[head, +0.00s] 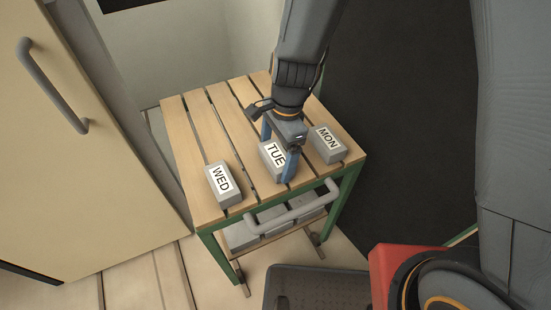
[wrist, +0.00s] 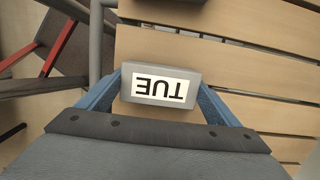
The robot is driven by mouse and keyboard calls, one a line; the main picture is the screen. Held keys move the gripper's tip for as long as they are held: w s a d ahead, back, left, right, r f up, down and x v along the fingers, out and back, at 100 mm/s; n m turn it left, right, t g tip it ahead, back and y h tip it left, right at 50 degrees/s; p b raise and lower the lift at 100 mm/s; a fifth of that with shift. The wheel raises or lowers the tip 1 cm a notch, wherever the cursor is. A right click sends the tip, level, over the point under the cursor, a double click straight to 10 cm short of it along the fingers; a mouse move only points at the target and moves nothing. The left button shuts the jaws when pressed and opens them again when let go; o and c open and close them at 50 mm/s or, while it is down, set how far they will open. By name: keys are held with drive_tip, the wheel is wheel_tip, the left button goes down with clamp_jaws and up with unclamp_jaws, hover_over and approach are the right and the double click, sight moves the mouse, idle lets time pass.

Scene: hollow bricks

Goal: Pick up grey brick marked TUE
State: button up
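The grey brick marked TUE (head: 272,155) is in the middle of a row of bricks on the slatted wooden table. My gripper (head: 277,152) points down over it, with one blue finger at each end of the brick. In the wrist view, the TUE brick (wrist: 160,84) sits between the fingertips of my gripper (wrist: 160,88), its label upside down. Both fingers appear to touch its ends, and no clear gap shows. I cannot tell for certain whether the brick's underside rests on the slats.
The grey brick marked WED (head: 222,184) lies left of TUE, and the one marked MON (head: 327,144) lies close on its right. The table (head: 203,130) has a grey handle (head: 292,212) at the front. A cream cabinet door (head: 75,180) stands at the left.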

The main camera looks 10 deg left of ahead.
drive_tip(key=c, duration=0.7)
